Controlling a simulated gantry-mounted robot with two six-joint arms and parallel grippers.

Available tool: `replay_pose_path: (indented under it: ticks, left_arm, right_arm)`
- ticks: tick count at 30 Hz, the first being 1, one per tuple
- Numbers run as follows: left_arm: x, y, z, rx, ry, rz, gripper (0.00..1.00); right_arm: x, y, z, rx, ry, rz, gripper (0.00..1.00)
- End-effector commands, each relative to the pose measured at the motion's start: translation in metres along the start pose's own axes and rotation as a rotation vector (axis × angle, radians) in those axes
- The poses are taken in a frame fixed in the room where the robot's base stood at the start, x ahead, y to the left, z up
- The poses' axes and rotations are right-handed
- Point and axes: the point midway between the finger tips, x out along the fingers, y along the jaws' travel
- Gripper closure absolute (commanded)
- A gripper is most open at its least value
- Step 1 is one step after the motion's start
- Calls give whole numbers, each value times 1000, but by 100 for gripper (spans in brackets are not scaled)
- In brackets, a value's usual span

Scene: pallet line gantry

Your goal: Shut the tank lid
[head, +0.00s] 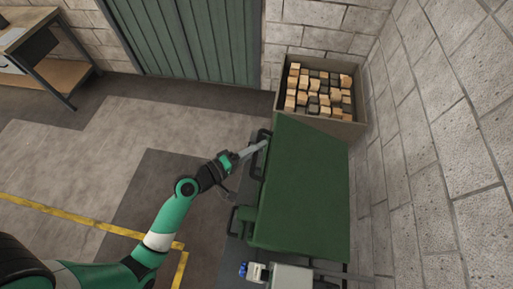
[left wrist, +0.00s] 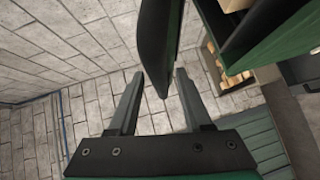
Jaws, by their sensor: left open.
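The green tank lid (head: 305,190) shows as a broad flat panel in the head view, right of centre. In the left wrist view a dark green panel, which looks like the lid (left wrist: 160,40), stands apart from the green tank body (left wrist: 262,42), with a gap between them. My left gripper (head: 262,146) is at the lid's left side, beside a dark handle bar (head: 256,165). In the left wrist view its open fingers (left wrist: 158,74) have the panel's lower end between them; I cannot tell whether they touch it. My right gripper is not in view.
A crate of wooden blocks (head: 285,104) stands behind the tank. A block wall (head: 440,140) runs close along the right. A grey unit with a blue part (head: 285,276) is at the front. A workbench (head: 38,50) is far left; the floor left of the tank is clear.

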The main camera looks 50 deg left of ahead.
Motion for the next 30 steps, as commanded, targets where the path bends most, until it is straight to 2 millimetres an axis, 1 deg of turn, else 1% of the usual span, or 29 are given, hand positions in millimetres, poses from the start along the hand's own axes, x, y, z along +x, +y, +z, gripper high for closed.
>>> replay_pose_path:
  ticks: [6, 8, 12, 14, 15, 30]
  left_arm:
    - [0, -1, 0, 0, 0, -1, 50]
    - [0, -1, 0, 0, 0, -1, 61]
    - [0, -1, 0, 0, 0, -1, 86]
    - [0, -1, 0, 0, 0, -1, 97]
    - [0, -1, 0, 0, -1, -1, 100]
    - [0, -1, 0, 0, -1, -1, 100]
  right_arm:
    - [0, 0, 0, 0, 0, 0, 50]
    - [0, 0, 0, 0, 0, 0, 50]
    - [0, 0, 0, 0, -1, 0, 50]
    - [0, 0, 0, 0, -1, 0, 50]
    - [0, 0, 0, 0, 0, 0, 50]
    - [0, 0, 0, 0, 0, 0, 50]
